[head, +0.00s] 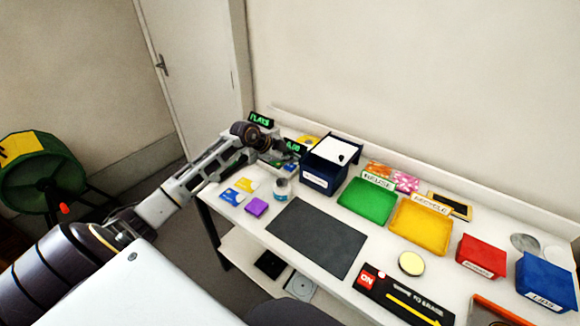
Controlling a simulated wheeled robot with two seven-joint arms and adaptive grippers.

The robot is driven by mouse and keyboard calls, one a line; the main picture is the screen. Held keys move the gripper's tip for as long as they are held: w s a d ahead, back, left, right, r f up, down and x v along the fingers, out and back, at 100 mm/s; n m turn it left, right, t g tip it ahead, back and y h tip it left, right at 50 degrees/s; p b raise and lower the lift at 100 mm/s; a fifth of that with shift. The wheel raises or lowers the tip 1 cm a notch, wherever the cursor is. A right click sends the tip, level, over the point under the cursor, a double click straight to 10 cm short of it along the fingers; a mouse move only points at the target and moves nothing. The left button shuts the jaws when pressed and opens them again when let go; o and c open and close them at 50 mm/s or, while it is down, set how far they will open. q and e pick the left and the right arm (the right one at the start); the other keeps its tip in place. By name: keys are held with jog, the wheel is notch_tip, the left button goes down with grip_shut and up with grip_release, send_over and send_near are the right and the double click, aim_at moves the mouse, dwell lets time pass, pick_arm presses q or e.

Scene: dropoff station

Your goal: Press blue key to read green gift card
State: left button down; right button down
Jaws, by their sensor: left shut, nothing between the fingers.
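My left arm reaches in from the left to the far left corner of the table. Its gripper (279,163) is shut and empty, pointing down beside a small device with a green-lit display (293,147). Small blue and green patches show close by the fingertips. They are too small and too covered by the gripper for me to tell a blue key or a green gift card among them. I cannot tell whether the fingertips touch anything. My right gripper is out of view.
A second green-lit display (262,119) stands behind my wrist. Blue (232,197) and yellow (246,184) cards, a purple block (256,206) and a jar (281,188) lie nearer. Right are a blue box (318,183), a bare dark mat (315,237), and green (366,203) and yellow (420,228) trays.

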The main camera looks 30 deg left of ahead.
aim_at(291, 167)
pick_arm(q)
jog(key=shift+r+p, duration=2.25)
jog(key=shift+r, duration=0.25)
jog(key=shift+f, duration=0.1)
